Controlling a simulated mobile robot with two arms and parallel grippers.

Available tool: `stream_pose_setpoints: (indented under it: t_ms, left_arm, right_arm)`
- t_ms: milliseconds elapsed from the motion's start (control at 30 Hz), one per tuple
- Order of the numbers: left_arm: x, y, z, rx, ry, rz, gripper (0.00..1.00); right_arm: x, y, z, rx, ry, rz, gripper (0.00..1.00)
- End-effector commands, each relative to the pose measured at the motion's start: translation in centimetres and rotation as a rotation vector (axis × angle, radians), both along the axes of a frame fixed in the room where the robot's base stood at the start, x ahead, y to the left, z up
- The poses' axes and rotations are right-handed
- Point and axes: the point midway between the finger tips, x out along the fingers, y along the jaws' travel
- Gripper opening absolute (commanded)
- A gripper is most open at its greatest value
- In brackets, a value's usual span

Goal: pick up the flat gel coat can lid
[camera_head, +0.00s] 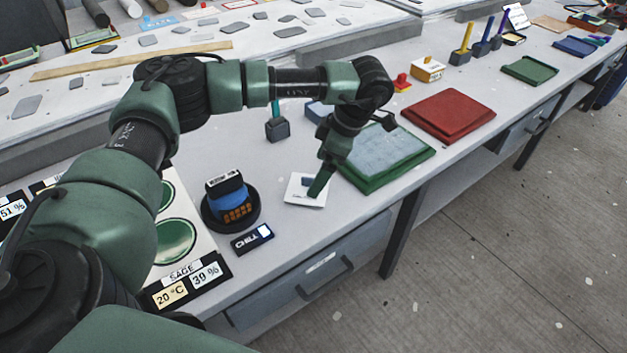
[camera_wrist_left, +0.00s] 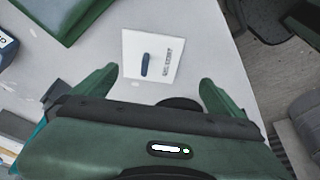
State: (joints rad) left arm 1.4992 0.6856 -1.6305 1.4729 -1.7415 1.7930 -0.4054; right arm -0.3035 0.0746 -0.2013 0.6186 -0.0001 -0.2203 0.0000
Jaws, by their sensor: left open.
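The flat gel coat can lid appears to be the thin white square plate (camera_head: 296,198) lying on the bench, with a short dark blue bar on top and small print beside it. It also shows in the left wrist view (camera_wrist_left: 136,44), flat and whole, with the bar near its middle. My left gripper (camera_head: 321,184) points down over the plate's right part and hides some of it. In the left wrist view its two green fingers (camera_wrist_left: 158,80) are spread wide with nothing between them, and the plate shows just past the tips. My right gripper is not in view.
A green-framed panel (camera_head: 405,157) lies right of the plate, with a red panel (camera_head: 450,115) beyond. The bench's front edge (camera_head: 335,243) is close.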

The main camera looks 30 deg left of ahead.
Motion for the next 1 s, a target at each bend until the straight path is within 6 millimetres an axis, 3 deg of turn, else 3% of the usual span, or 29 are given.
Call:
stream_pose_setpoints:
  t_ms: [100, 300, 633, 933, 1000]
  left_arm:
    - [-0.1, 1.6, 0.1, 0.045, 0.004, 0.010, 1.00]
    - [-0.4, 2.3, -1.8, 0.045, 0.004, 0.009, 1.00]
    - [-1.1, 3.7, -6.1, 0.042, 0.005, 0.010, 1.00]
    - [-1.1, 3.8, -6.6, 0.041, 0.002, 0.010, 1.00]
    - [-1.1, 3.8, -6.6, 0.041, 0.002, 0.010, 0.81]
  right_arm:
    - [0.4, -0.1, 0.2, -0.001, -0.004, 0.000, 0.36]
    - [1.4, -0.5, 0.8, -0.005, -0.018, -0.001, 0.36]
    - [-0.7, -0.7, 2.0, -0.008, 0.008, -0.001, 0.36]
    - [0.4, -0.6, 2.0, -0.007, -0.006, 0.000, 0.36]
    - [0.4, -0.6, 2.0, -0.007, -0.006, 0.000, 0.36]
